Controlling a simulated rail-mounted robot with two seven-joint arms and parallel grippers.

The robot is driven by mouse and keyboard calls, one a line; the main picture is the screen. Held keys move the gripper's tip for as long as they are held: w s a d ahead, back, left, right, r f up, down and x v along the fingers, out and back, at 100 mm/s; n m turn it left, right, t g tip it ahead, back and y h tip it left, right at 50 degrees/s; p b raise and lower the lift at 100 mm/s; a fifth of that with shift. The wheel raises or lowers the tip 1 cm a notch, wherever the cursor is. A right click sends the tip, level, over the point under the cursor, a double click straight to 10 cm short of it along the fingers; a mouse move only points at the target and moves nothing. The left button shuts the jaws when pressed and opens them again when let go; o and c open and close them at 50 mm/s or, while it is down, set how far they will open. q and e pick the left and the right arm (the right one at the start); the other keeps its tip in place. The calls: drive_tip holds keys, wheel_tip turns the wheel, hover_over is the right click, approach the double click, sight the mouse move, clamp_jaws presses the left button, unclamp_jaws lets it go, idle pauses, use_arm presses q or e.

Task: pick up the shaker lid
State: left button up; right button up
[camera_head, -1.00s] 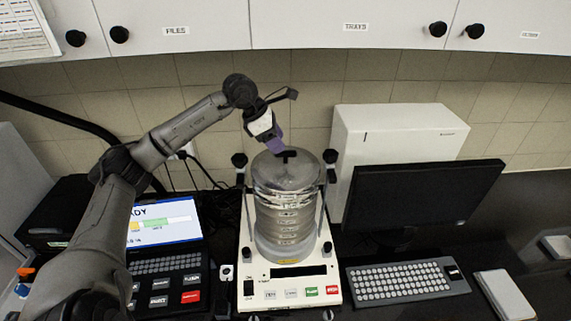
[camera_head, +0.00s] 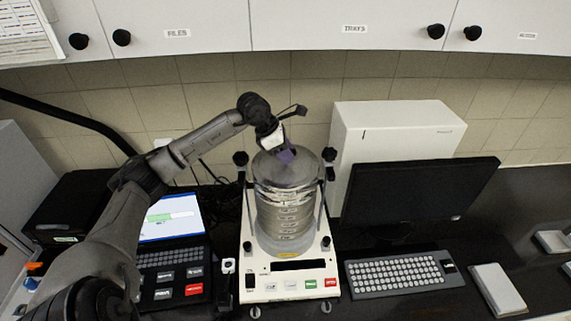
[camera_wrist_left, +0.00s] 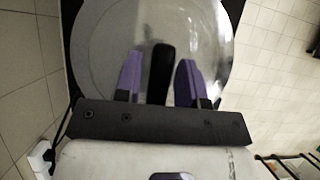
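The shaker lid (camera_head: 300,172) is a clear, shiny round disc on top of the sieve stack (camera_head: 285,218). Its black handle (camera_wrist_left: 161,70) shows in the left wrist view. My left gripper (camera_head: 286,156) is over the lid; its purple fingers (camera_wrist_left: 158,82) stand on either side of the handle with gaps showing on both sides. It is open. In the head view the fingers hide most of the handle. My right gripper is not in view.
Black-knobbed clamp rods (camera_head: 329,156) stand on both sides of the stack on the white shaker base (camera_head: 290,268). A black monitor (camera_head: 420,190) and white box (camera_head: 392,130) are at the right. A control panel (camera_head: 172,262) is at the left.

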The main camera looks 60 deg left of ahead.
use_arm(q)
clamp_jaws()
drive_tip(key=shift+r, duration=0.15)
idle(0.4)
